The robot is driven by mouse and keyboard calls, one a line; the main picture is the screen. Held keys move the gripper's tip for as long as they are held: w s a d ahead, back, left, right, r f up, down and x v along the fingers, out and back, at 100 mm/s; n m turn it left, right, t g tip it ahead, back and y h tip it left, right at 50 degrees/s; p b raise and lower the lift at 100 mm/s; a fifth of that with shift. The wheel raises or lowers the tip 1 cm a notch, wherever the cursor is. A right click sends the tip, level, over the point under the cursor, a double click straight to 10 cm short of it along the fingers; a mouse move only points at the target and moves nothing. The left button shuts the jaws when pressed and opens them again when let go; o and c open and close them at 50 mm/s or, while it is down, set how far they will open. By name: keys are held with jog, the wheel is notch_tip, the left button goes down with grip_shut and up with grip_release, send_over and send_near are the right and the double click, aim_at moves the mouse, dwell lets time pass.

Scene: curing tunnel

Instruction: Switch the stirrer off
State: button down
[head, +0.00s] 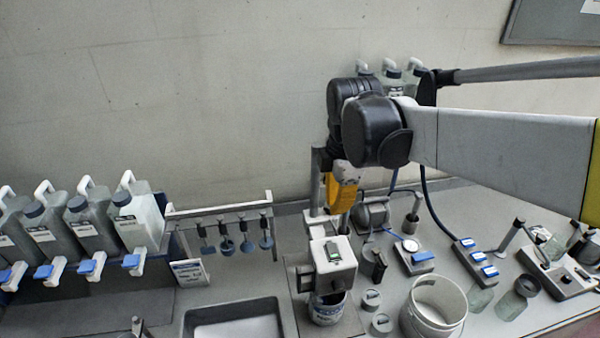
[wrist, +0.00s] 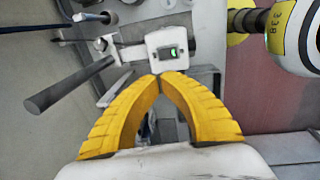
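The stirrer (head: 333,268) is a white box-shaped head on a stand at the middle of the bench, above a can (head: 327,309) with a printed label. A small switch (head: 333,252) with a green lit part is on its face. In the wrist view the stirrer head (wrist: 152,42) and its green-lit switch (wrist: 173,53) lie just beyond my fingertips. My gripper (wrist: 159,77) has its yellow fingers shut tip to tip, with nothing seen between them. In the head view my gripper (head: 341,193) hangs above and behind the stirrer head; its tips are partly unclear there.
A white bucket (head: 434,309) stands right of the stirrer. A sink (head: 235,322) and a rack of hanging tools (head: 222,209) are to the left, beyond them several jerrycans (head: 137,217). A power strip (head: 474,258) and a scale-like device (head: 413,257) are at right.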

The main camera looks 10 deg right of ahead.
aim_at(329, 244)
jog(key=shift+s, duration=0.15)
jog(key=shift+f, duration=0.1)
jog(key=f, duration=0.4)
jog(key=w+f+b, duration=0.1)
jog(key=f, duration=0.8)
jog(key=shift+w+f, duration=0.4)
jog(key=shift+b, duration=0.3)
jog(key=shift+w+f+b, duration=0.1)
jog(key=shift+f+b, duration=0.45)
jog(key=shift+b, duration=0.1)
jog(key=shift+r, duration=0.15)
jog(key=shift+r+p, duration=0.15)
jog(key=shift+p, duration=0.15)
